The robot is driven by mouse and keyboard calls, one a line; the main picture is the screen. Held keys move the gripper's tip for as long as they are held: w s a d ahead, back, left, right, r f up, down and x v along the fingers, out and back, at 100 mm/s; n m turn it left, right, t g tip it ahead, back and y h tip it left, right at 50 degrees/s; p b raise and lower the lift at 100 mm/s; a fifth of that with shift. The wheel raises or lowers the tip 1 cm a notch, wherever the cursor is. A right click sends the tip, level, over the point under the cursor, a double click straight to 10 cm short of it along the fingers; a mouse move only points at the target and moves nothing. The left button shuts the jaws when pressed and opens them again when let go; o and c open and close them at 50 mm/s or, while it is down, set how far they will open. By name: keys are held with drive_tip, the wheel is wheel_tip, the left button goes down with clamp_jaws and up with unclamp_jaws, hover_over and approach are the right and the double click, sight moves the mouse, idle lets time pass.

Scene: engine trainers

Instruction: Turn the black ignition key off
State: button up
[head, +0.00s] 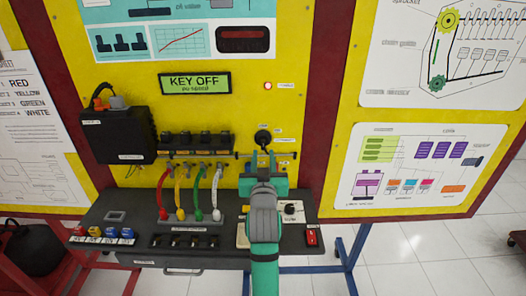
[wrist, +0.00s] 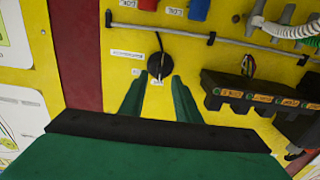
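The black ignition key and its round black switch (head: 262,136) are on the yellow panel, right of the display. In the wrist view the round switch (wrist: 160,65) lies just beyond the fingertips, with a dark cable rising from it. The key's exact angle is too small to tell. My gripper (head: 262,156) is in front of the panel just below the switch. In the wrist view its two green fingers (wrist: 158,90) are apart, one to each side of the switch, with nothing between them. Contact cannot be told. The display (head: 195,83) reads "KEY OFF".
A black box (head: 118,135) and a row of black coils (head: 195,142) with red, yellow, green and white leads are left of my gripper. A dark shelf (head: 130,212) juts out below, with a red switch (head: 311,236) at right. A metal rail crosses the panel.

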drive_tip(key=s, duration=0.5)
drive_tip(key=shift+s, duration=0.4)
drive_tip(key=s+f+g, duration=0.1)
drive_tip(key=s+f, duration=2)
drive_tip(key=f, duration=0.3)
drive_tip(key=s+f+g, duration=0.1)
drive_tip(key=s+f, duration=0.2)
drive_tip(key=s, duration=2.5)
drive_tip(key=shift+s+a+g, duration=0.2)
drive_tip(key=shift+s+g, duration=0.1)
drive_tip(key=shift+s, duration=0.05)
